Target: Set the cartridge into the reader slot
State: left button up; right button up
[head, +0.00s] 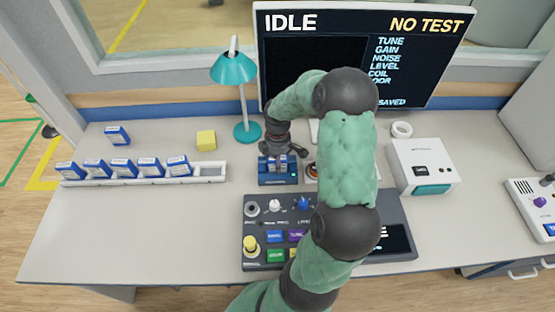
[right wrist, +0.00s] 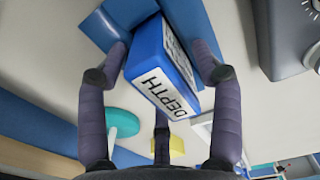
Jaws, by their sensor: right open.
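The blue reader (head: 278,180) stands behind the control panel, below the screen. My right gripper (head: 284,152) is directly over it, pointing down. In the right wrist view a blue cartridge (right wrist: 165,75) with a white label reading DEPTH stands at the blue reader (right wrist: 98,28). My right gripper's fingers (right wrist: 160,48) are spread on either side of the cartridge, open. How deep the cartridge sits in the slot is hidden. My left gripper is not in view.
A white rack (head: 210,172) holds several blue cartridges at left, its right end empty. A loose cartridge (head: 118,135), yellow block (head: 206,140) and teal lamp (head: 247,130) stand behind. A control panel (head: 256,210) is in front; a white box (head: 422,160) is at right.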

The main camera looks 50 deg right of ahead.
notch_tip(320, 180, up, 12)
jog(key=p, duration=0.3)
jog(key=shift+r+p, duration=0.2)
jog(key=shift+p, duration=0.15)
